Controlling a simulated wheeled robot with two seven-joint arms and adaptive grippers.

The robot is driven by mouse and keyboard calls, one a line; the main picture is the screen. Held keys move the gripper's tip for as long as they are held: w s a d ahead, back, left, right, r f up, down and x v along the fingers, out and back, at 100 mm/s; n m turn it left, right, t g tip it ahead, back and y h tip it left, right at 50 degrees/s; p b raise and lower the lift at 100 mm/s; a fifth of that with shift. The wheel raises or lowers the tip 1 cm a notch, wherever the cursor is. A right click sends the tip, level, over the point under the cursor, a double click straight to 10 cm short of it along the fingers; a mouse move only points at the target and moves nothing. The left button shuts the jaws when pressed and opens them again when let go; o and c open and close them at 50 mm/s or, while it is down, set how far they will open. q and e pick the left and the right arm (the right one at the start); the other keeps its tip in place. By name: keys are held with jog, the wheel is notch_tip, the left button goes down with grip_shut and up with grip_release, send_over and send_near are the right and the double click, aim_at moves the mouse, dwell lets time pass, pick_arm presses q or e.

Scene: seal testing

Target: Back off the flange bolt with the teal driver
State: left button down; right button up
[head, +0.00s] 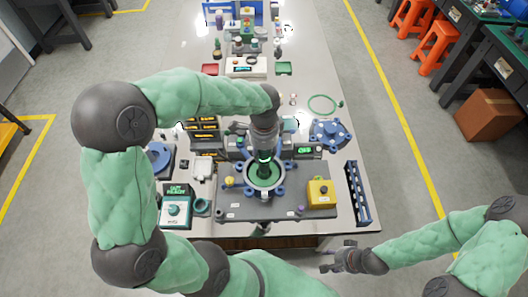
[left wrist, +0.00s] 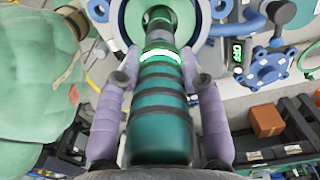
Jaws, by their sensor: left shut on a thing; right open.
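The teal driver (left wrist: 160,110), ribbed with dark bands and a glowing pale ring, lies between the two fingers of my left gripper (left wrist: 160,82), which is shut on it. In the head view, my left gripper (head: 264,146) is over the round flange fixture (head: 282,176), a pale ring with a green inside. The driver points down into this ring; its tip also meets the green disc's outline in the left wrist view. I cannot make out the flange bolt or whether the tip touches it. My right gripper (head: 340,257) is open and empty beyond the table's front edge.
A yellow block (head: 320,193) stands right of the fixture, and a blue rack (head: 357,193) stands at the table's right edge. A teal-fronted box (head: 175,208) is at the left. A blue flange (head: 330,133) lies behind right.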

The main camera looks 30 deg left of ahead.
pick_arm(q)
jog(key=shift+s+f, duration=0.2)
jog(key=shift+s, duration=0.05)
dwell(1.2)
jog(key=shift+w+r+p, duration=0.15)
jog(key=shift+r+p, duration=0.1)
jog(key=shift+p, duration=0.2)
dwell(1.4)
jog(key=shift+r+p, duration=0.2)
jog(key=shift+p, duration=0.25)
dwell(1.8)
jog(key=shift+r, duration=0.1)
jog(key=shift+w+r+p, duration=0.1)
jog(key=shift+r+p, duration=2)
jog(key=shift+r, duration=0.45)
